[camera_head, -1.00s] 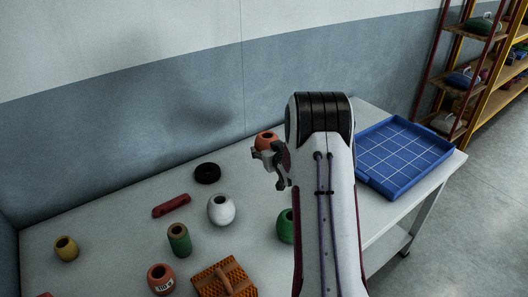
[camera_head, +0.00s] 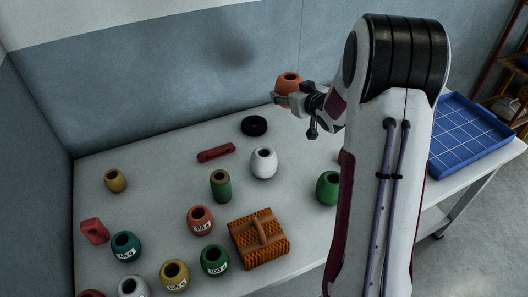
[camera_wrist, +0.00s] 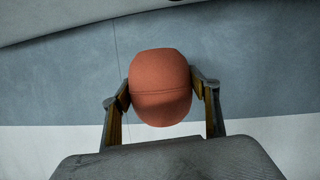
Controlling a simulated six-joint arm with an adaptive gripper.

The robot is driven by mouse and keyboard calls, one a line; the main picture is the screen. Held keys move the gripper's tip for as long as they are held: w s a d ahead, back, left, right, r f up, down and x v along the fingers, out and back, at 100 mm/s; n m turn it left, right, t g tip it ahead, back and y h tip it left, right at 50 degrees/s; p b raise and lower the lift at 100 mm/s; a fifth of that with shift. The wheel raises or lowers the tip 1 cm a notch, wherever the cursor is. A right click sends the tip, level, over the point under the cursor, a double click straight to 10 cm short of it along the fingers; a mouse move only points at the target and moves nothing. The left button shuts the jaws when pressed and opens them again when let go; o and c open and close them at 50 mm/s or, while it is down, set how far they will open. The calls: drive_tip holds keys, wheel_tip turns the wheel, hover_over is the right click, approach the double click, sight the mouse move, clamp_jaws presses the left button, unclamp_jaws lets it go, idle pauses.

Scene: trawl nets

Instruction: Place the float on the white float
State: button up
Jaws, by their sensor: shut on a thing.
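An orange-red float (camera_head: 287,82) is held in my gripper (camera_head: 290,98), up above the back of the table. In the wrist view the float (camera_wrist: 160,88) sits between the two fingers of my gripper (camera_wrist: 161,95), which press on its sides. The white float (camera_head: 263,164) stands upright on the table, its dark hole facing up. It is below and to the left of my gripper in the head view. Nothing rests on it.
A blue tray (camera_head: 462,150) is at right.

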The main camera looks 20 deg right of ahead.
drive_tip(key=s+a+r+n+y, duration=0.1)
drive_tip(key=s+a+n+y, duration=0.1)
drive_tip(key=s+a, duration=0.35)
drive_tip(key=n+y, duration=0.1)
hover_over(265, 153)
drive_tip(key=shift+f, duration=0.75)
drive_tip(key=shift+f, duration=0.1)
drive_tip(key=shift+f, duration=2.85)
drive_tip(key=shift+f, duration=2.1)
drive_tip(key=shift+f, duration=0.1)
